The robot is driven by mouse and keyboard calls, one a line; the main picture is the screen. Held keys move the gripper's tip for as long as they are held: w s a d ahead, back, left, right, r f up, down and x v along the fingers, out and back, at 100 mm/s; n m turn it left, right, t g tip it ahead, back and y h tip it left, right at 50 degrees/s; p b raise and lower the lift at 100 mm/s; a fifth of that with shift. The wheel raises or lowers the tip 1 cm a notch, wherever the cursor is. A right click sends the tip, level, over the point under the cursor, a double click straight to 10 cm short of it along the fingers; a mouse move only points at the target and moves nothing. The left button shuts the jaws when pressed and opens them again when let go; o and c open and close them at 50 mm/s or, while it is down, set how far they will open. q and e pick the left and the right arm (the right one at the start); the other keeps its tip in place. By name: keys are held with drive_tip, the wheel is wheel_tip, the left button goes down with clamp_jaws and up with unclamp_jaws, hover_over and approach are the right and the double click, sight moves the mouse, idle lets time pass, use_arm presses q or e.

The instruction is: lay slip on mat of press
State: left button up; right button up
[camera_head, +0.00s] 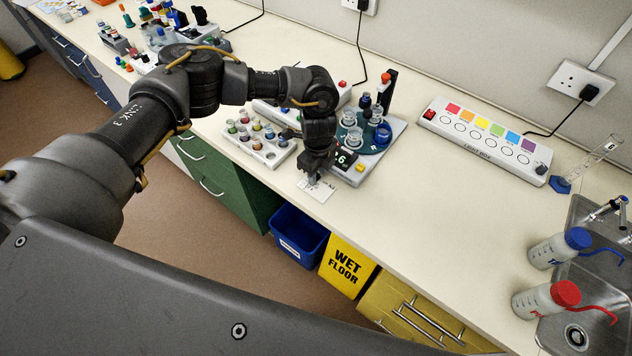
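A small white slip (322,193) with dark marks shows at the front edge of the bench. My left gripper (313,181) points down over the slip, with its fingertips overlapping it. At this size I cannot tell whether the fingers are closed on the slip or only above it. Just behind the gripper stands a grey device (396,127) with a teal round area, a small lit display, glass vessels and a dark upright post. I cannot tell for sure whether it is the press, and no mat is clearly seen. My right gripper is not in view.
A rack of small coloured vials (256,139) stands left of the gripper. A light box (485,139) with coloured squares lies at the back right. Two wash bottles (546,300) stand by the sink at right. The bench between is clear. A blue bin (299,235) stands below.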

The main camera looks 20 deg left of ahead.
use_arm(q)
clamp_jaws()
drive_tip(key=shift+r, duration=0.1)
